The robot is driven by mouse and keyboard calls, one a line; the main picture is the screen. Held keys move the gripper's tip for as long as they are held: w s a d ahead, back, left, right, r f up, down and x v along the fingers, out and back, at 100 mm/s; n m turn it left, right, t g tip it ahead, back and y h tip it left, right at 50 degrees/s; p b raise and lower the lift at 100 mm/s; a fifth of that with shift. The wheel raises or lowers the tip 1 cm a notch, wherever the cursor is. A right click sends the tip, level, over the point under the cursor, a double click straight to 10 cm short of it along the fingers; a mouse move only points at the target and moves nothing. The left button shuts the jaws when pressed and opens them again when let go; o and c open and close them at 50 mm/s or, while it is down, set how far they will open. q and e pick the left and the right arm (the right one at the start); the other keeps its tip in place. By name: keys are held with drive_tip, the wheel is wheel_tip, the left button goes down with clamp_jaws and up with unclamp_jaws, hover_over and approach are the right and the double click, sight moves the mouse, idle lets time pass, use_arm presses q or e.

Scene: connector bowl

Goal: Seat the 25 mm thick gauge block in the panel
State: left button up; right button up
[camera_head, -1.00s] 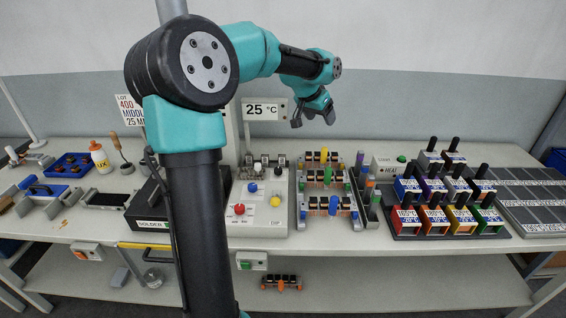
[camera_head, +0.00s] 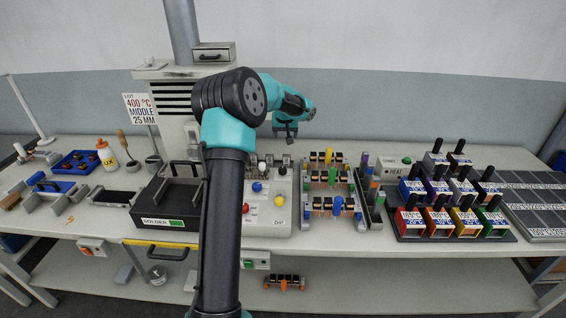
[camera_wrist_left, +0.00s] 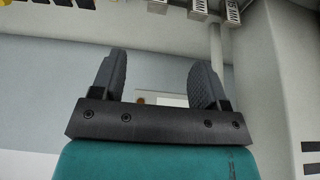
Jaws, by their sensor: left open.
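My left gripper (camera_head: 285,137) is in the air above the back of the white control panel (camera_head: 277,218). In the left wrist view the two dark fingers (camera_wrist_left: 160,80) stand apart with nothing between them. Small metallic blocks (camera_head: 282,160) stand along the panel's back edge, close below the gripper. In the left wrist view several pale blocks with MM labels show at the top edge, one of them (camera_wrist_left: 232,12) beyond the right finger. Their labels are cut off or small, so I cannot tell which is the 25 mm one. My right gripper is out of view.
A black solder unit (camera_head: 168,205) stands left of the panel, and a connector rack (camera_head: 330,185) stands to its right. Coloured handled blocks (camera_head: 448,205) fill a tray further right. A sign (camera_head: 142,108) reads 400 °C, middle, 25 MM. A louvred cabinet (camera_head: 172,97) stands behind.

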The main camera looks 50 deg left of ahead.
use_arm(q)
approach(287, 156)
drive_tip(key=x, duration=0.5)
drive_tip(key=shift+s+a+f, duration=0.1)
drive_tip(key=shift+s+f, duration=0.05)
drive_tip(key=shift+s, duration=0.05)
idle(0.4)
drive_tip(key=shift+x, duration=2.6)
drive_tip(key=shift+w, duration=0.1)
clamp_jaws()
wheel_tip(287, 156, up, 10)
drive_tip(key=shift+r, duration=0.1)
